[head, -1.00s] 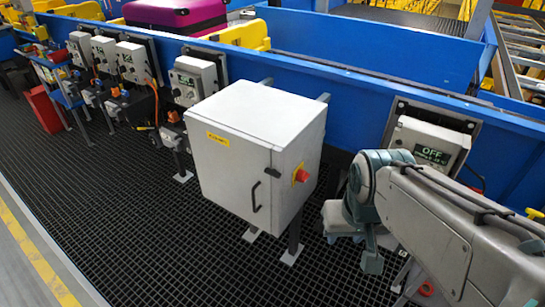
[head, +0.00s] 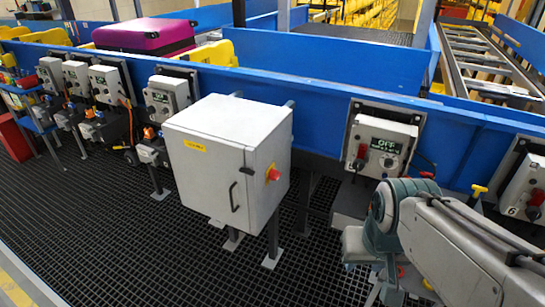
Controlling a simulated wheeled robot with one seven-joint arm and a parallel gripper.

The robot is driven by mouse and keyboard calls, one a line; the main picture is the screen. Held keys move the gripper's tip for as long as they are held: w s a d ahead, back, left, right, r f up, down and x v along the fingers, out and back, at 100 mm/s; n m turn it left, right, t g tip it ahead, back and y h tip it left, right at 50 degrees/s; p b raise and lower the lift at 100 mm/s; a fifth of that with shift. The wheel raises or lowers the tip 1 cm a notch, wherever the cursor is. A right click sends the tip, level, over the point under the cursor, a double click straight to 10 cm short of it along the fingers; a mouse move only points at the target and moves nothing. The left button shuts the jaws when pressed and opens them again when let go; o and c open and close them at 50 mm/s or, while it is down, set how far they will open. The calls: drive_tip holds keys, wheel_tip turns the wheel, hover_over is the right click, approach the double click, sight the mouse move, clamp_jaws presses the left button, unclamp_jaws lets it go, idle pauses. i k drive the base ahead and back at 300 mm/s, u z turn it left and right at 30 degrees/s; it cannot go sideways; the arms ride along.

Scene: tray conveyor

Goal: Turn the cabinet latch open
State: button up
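The grey-white cabinet (head: 205,165) stands left of centre on legs, in front of the blue conveyor wall. Its front door is closed and carries a yellow label and a black bar handle (head: 234,197) near the right edge. A red knob on a yellow plate (head: 273,173) sits on the cabinet's right side. I cannot tell which of these fittings is the latch. My arm comes in from the lower right. My gripper (head: 385,280) is at its end, right of the cabinet and clear of it. The bottom edge cuts it off, and its fingers cannot be made out.
A control box reading OFF (head: 380,145) is on the blue wall (head: 330,105) behind my arm. Another control box (head: 525,190) is at the far right, and several line the wall at left. A magenta suitcase (head: 145,35) lies on the conveyor. The dark grid floor (head: 110,225) is clear in front.

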sight(248, 171)
drive_tip(key=z, duration=0.1)
drive_tip(key=i, duration=0.6)
drive_tip(key=u, duration=2.2)
